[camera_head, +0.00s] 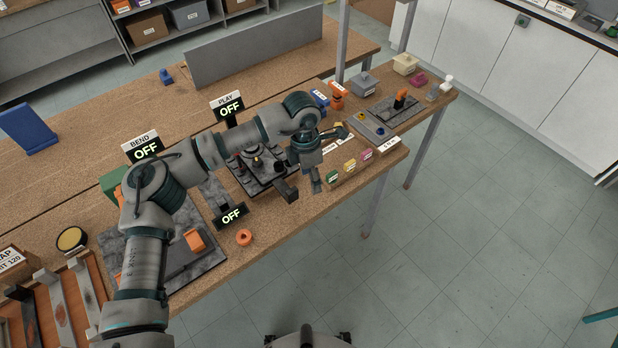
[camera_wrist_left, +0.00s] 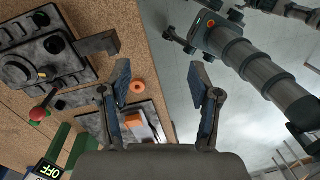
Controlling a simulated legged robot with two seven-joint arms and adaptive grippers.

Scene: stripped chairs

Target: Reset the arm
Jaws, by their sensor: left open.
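My left arm comes in from the lower left of the head view and reaches over the workbench. Its gripper (camera_head: 325,160) is near the bench's front edge, beside a dark fixture (camera_head: 258,172) and to the left of small coloured boxes. In the left wrist view the two fingers of this gripper (camera_wrist_left: 160,82) are spread wide with nothing between them. The fixture (camera_wrist_left: 42,58) shows at the upper left there, with a dark bar and a red-knobbed lever. My right gripper cannot be made out in either view.
The bench (camera_head: 285,225) holds an orange ring (camera_head: 244,237), OFF signs (camera_head: 231,109), a green, yellow and pink row of boxes (camera_head: 350,166), and a grey plate with an orange handle (camera_head: 400,101). A grey panel (camera_head: 255,48) stands behind. Open floor (camera_head: 470,220) lies right.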

